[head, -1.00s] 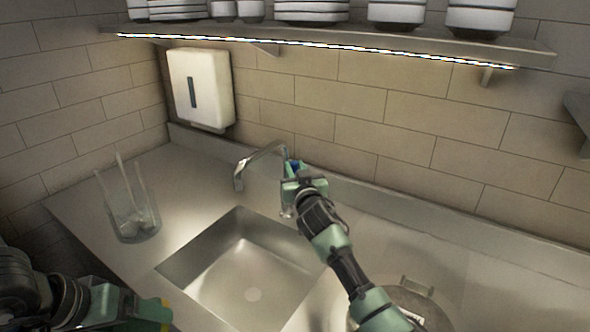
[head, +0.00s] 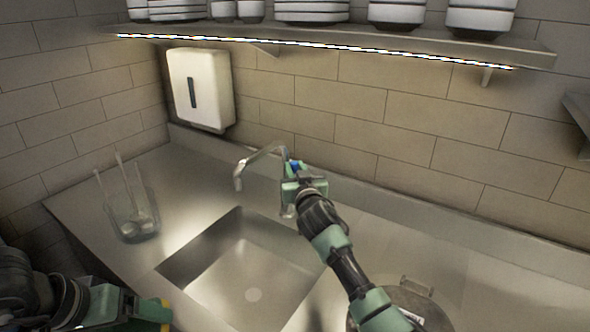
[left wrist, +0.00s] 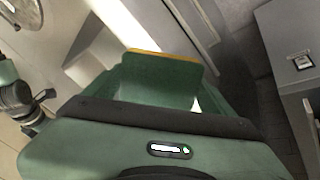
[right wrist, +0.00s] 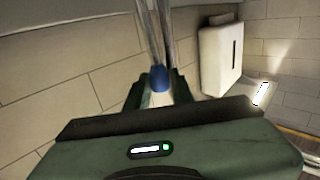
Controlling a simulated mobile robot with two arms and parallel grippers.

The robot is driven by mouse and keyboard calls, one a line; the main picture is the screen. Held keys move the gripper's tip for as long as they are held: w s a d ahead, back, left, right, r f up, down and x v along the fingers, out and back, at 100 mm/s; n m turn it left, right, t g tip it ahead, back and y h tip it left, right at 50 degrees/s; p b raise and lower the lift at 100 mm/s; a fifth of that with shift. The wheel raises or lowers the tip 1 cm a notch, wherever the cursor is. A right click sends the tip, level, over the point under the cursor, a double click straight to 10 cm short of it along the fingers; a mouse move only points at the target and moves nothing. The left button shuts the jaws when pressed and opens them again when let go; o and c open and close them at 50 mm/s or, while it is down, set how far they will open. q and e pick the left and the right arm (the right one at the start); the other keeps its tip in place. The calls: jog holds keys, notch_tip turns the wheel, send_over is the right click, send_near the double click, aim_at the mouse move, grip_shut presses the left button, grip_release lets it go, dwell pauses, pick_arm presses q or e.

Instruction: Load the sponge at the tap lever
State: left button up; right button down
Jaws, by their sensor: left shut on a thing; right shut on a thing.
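The metal tap (head: 262,155) stands behind the sink, its spout bent over toward the basin. Its lever has a blue part (head: 294,166), which also shows between the fingers in the right wrist view (right wrist: 159,78). My right gripper (head: 294,180) is shut on the lever and hides part of it.
The sink basin (head: 238,264) looks empty. A glass container (head: 135,226) with thin utensils stands left of it. A lidded round metal pot (head: 432,312) is at the lower right. A white dispenser (head: 203,88) hangs on the wall, below a shelf (head: 380,48) with stacked dishes.

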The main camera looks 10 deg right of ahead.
pick_arm(q)
jog(key=shift+f, duration=0.1)
pick_arm(e)
jog(key=shift+f, duration=0.15)
pick_arm(q)
notch_tip(320, 180, down, 5)
jog(key=b, duration=0.5)
jog(key=shift+s+a+f+b, duration=0.15)
jog(key=shift+a+f+b, duration=0.05)
jog(key=shift+b, duration=0.15)
pick_arm(e)
jog(key=shift+s+a+f+n+t, duration=0.2)
jog(key=shift+s+a+n+t, duration=0.5)
jog(key=shift+s+a, duration=0.05)
jog(key=c, duration=1.2)
grip_release()
